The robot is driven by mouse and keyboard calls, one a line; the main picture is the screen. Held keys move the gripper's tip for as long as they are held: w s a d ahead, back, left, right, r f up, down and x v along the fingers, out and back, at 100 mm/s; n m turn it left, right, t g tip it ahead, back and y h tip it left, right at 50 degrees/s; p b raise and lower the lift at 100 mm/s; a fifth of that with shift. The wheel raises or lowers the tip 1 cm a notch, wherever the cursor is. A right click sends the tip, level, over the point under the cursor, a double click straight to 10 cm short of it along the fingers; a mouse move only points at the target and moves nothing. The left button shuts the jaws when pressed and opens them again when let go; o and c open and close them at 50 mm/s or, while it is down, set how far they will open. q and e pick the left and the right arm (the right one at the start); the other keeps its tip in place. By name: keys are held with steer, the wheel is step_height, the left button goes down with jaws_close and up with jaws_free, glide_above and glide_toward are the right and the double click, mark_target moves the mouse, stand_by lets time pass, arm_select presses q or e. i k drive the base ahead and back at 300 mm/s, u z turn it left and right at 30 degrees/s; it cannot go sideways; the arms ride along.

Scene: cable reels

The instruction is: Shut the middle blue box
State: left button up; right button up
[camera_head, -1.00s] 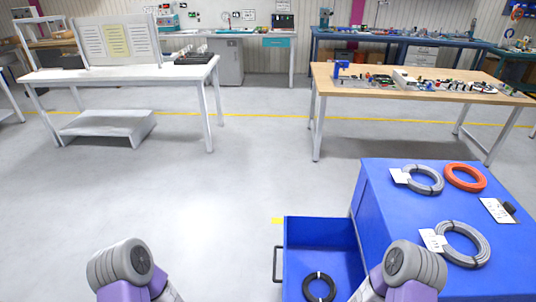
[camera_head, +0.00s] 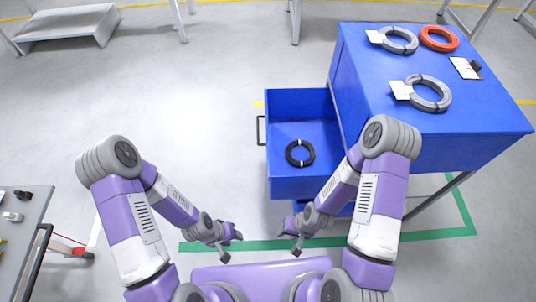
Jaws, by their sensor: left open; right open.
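The blue box (camera_head: 274,180) is a drawer pulled out from the left side of the blue cabinet (camera_head: 450,150). A black cable reel (camera_head: 300,153) lies inside it. Its dark handle (camera_head: 260,131) is on the drawer's left front. Another blue edge shows below this drawer, mostly hidden, so I cannot tell which level each is. My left gripper (camera_head: 229,247) is open and empty, low in front of the drawer and to its left. My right gripper (camera_head: 296,239) is open and empty, just below the drawer's near side in the picture. Neither appears to touch the drawer.
Grey reels (camera_head: 430,93) and an orange reel (camera_head: 439,38) lie on the cabinet top with white tags and a small black item. A grey table (camera_head: 20,230) stands at lower left. The floor left of the drawer is clear.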

mark_target(309, 114)
steer(key=z, duration=0.1)
steer(key=k, duration=0.15)
steer(key=u, duration=1.2)
steer(key=i, duration=0.75)
steer(key=z, duration=1.7)
